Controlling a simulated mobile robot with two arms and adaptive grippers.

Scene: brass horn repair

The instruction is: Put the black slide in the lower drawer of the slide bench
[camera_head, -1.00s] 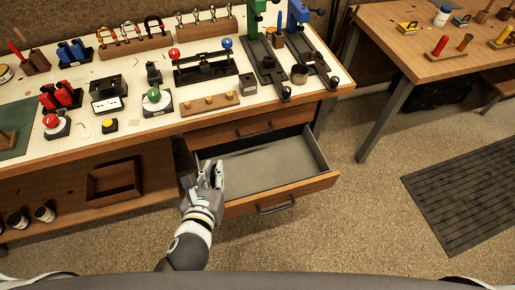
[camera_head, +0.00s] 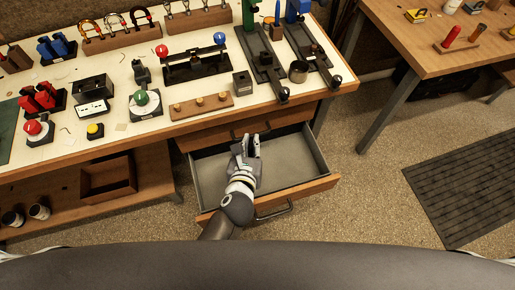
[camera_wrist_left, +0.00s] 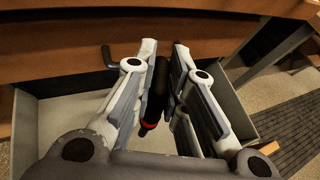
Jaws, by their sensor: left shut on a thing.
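My left gripper (camera_head: 248,146) is over the open lower drawer (camera_head: 300,160), near its back and left of its middle. In the left wrist view the gripper (camera_wrist_left: 165,55) is shut on the black slide (camera_wrist_left: 156,98), a dark bar with a red band near one end. The fingers partly hide the slide, and I cannot make it out in the head view. The drawer is pulled out and its visible grey floor (camera_wrist_left: 70,118) is bare. I cannot tell how high the slide is above that floor. My right gripper is not in view.
The upper drawer (camera_head: 275,122) above is shut, its dark handle (camera_wrist_left: 108,57) close to my left gripper. The bench top (camera_head: 150,128) holds slide racks, fixtures and button boxes. An open wooden box (camera_head: 108,175) sits on the lower shelf. Floor is clear to the drawer's right.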

